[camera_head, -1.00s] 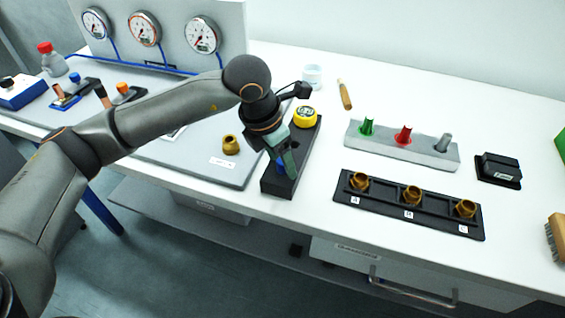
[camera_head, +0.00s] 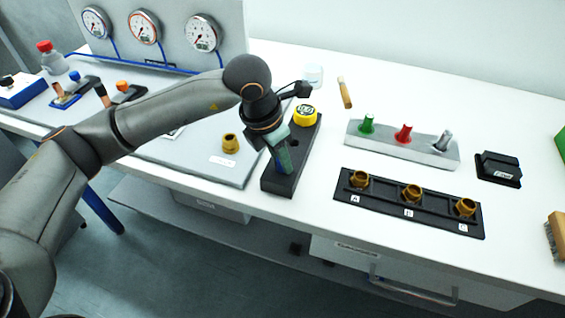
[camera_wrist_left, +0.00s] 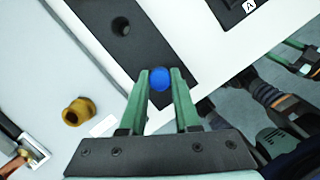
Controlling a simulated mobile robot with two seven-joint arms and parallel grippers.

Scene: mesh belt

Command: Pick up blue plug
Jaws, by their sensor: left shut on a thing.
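A dark block (camera_head: 272,182) with round holes lies on the white table; it also shows in the wrist view (camera_wrist_left: 95,12). My left gripper (camera_head: 284,165) points down over the near part of this block. In the wrist view its two green fingers (camera_wrist_left: 160,85) are shut on the blue plug (camera_wrist_left: 160,78), whose round top shows between them. In the head view the fingers mostly hide the plug. I cannot tell whether its lower end is still in a hole. My right gripper (camera_wrist_left: 298,58) shows at the right edge of the wrist view, its fingers apart and empty.
A yellow round item (camera_head: 305,115) sits at the block's far end. A brass fitting (camera_head: 230,144) stands to the left. A grey rack (camera_head: 400,147) with green, red and grey plugs and a black tray (camera_head: 408,207) with brass fittings lie to the right.

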